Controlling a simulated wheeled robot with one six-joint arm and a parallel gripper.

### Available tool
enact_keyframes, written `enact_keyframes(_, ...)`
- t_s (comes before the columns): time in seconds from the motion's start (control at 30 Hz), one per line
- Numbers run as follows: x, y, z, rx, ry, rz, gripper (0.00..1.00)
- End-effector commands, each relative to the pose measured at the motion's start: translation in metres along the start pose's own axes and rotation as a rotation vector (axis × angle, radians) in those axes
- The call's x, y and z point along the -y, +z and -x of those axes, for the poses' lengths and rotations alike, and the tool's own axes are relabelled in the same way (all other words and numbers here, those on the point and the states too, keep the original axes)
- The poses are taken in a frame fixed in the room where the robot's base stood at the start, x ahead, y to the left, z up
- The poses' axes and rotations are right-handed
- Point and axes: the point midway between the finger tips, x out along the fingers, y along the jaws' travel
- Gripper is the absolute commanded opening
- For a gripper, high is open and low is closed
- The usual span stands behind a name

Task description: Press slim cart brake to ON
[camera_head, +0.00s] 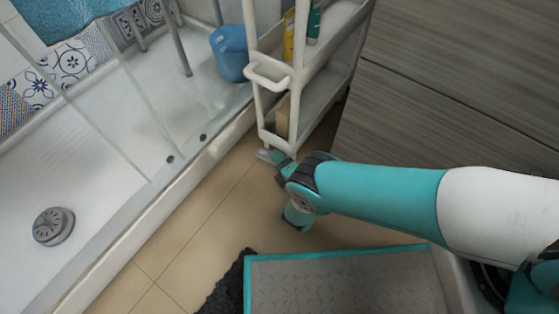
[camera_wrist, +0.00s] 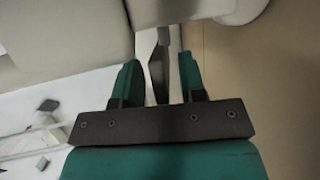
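The slim cart (camera_head: 270,72) is a white, narrow, tiered trolley standing at the top middle of the head view. My gripper (camera_head: 275,160) is low at its bottom front corner, just above the tan floor. In the wrist view my gripper (camera_wrist: 159,68) has its two teal fingers apart. A thin grey lever-like piece (camera_wrist: 158,66) shows between them, probably the brake; I cannot tell whether the fingers touch it. White cart parts (camera_wrist: 168,9) lie just beyond the fingertips. The brake's ON or OFF position cannot be read.
A shower tray (camera_head: 110,170) with a raised edge lies left of the cart, with a blue container (camera_head: 230,52) in it. A wood-grain cabinet (camera_head: 460,75) stands close on the right. Clear tan floor (camera_head: 190,225) lies between tray and arm.

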Motion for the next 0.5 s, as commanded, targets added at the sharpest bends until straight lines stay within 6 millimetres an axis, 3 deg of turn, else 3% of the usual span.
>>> enact_keyframes(0.03, -0.0001, 0.0000, 0.0000, 0.000, 0.000, 0.000, 0.27)
enact_keyframes(0.17, 0.0000, 0.0007, 0.0001, 0.001, 0.000, 0.000, 0.00)
enact_keyframes(0.5, 0.0045, 0.0018, -0.0008, 0.004, 0.053, -0.021, 0.00)
